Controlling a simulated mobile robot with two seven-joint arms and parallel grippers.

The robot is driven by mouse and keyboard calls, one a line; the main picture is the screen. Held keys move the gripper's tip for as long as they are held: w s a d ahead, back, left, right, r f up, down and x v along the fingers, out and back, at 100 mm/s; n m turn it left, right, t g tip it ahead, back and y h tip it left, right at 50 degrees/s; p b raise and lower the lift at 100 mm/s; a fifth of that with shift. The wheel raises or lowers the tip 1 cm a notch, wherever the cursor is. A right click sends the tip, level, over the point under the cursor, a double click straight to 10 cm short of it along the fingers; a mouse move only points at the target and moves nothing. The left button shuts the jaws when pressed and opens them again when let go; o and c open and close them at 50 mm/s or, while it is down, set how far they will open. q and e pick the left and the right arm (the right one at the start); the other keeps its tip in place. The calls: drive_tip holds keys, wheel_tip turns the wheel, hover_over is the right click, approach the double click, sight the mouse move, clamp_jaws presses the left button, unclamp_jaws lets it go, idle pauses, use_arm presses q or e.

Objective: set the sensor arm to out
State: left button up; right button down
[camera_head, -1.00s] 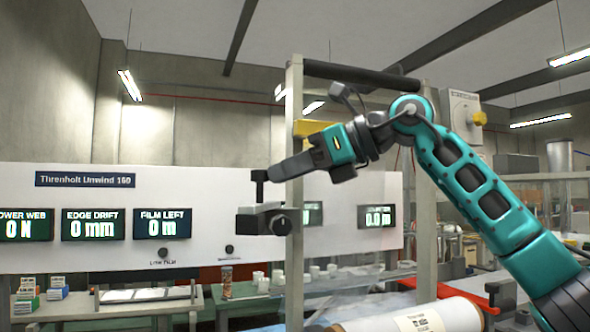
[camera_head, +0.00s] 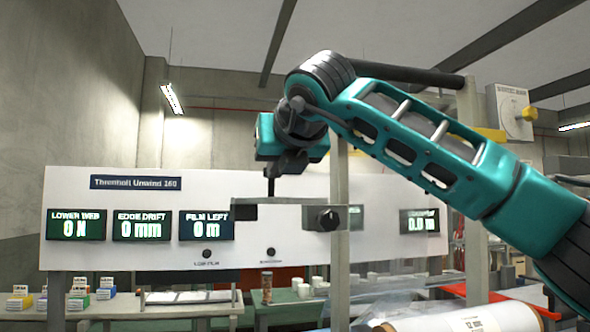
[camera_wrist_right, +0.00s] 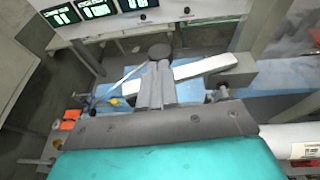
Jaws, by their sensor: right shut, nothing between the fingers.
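The sensor arm, which I take to be the grey bar (camera_head: 290,202) with a dark round knob, sticks out leftwards from the upright post. A dark upright peg (camera_head: 270,187) stands near its left part. My right gripper (camera_head: 284,164) is shut and empty, just above and behind the peg in the head view; its fingertips are partly hidden. In the right wrist view, the closed fingers (camera_wrist_right: 157,80) point at a dark round disc (camera_wrist_right: 160,52), with the pale bar (camera_wrist_right: 208,67) passing behind them. I cannot tell if they touch. My left gripper is out of view.
A white panel (camera_head: 150,260) with lit displays stands behind. The upright post (camera_head: 340,280) is beside the sensor arm. A film roll (camera_head: 450,320) lies at the lower right. A bench (camera_head: 160,310) with small boxes stands at the lower left.

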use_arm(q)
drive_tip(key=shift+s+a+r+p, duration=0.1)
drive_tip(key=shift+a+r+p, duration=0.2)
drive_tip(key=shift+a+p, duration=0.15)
use_arm(e)
drive_tip(key=shift+w+a, duration=0.8)
drive_tip(key=shift+w, duration=0.3)
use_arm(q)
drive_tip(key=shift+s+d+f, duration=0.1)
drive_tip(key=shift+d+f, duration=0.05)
